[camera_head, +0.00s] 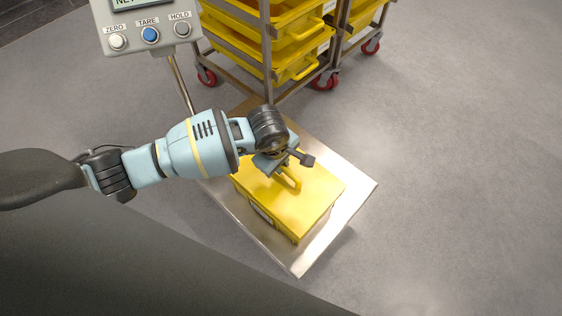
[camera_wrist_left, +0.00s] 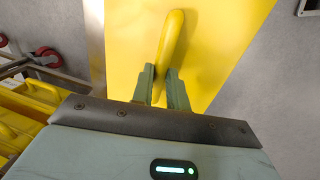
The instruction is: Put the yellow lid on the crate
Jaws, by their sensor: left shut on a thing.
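The yellow lid (camera_head: 312,208) lies over the top of the yellow crate (camera_head: 263,215), whose side wall shows below the lid's edge. The lid looks about level on the crate; whether it is fully seated is too small to tell. My left gripper (camera_head: 284,172) is above the lid and shut on its raised handle. In the left wrist view the two fingers (camera_wrist_left: 161,88) close around the handle (camera_wrist_left: 170,45), with the flat yellow lid (camera_wrist_left: 213,45) beneath. My right gripper is not in view.
The crate stands on a steel scale platform (camera_head: 355,190). A scale display with buttons (camera_head: 150,36) rises on a post at the back left. A wheeled rack (camera_head: 268,60) with yellow crates stands behind. The grey floor to the right is clear.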

